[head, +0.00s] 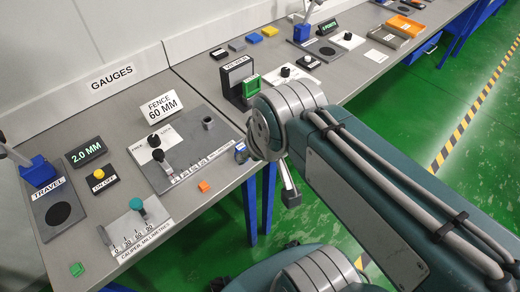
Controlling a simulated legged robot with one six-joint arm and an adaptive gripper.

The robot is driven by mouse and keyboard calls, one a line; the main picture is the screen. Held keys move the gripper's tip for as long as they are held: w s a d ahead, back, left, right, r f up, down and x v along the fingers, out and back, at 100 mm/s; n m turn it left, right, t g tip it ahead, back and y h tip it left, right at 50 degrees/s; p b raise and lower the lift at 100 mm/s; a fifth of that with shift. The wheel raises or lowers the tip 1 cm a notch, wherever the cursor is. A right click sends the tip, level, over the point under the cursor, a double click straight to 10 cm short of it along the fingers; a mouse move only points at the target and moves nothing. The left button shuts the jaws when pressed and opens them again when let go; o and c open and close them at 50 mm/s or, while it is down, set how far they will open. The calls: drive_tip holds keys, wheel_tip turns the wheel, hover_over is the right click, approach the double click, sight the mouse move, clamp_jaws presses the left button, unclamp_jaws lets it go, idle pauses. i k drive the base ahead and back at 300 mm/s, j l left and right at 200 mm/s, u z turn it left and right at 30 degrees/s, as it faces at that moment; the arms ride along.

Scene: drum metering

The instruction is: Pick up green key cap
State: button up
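A small green key cap (77,269) lies on the grey bench at the lower left, near its front edge. It is just left of the caliper plate (137,229). My arm reaches in from the lower right. What looks like part of my gripper (290,193) hangs below the grey wrist joint, off the bench's front edge and well to the right of the green cap. Most of it is hidden behind the arm, so its opening does not show. Nothing is seen touching the green cap.
A small orange block (203,186) and a blue block (240,148) lie along the bench's front edge. A travel gauge (58,208), a yellow on/off button (99,174) and a fence plate (182,147) stand behind. A green-framed stand (252,86) is further right.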

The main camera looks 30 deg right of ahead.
sight(77, 269)
drive_tip(key=u, duration=1.9)
drive_tip(key=i+j+z, duration=0.15)
drive_tip(key=i, duration=0.35)
drive_tip(key=j, duration=0.1)
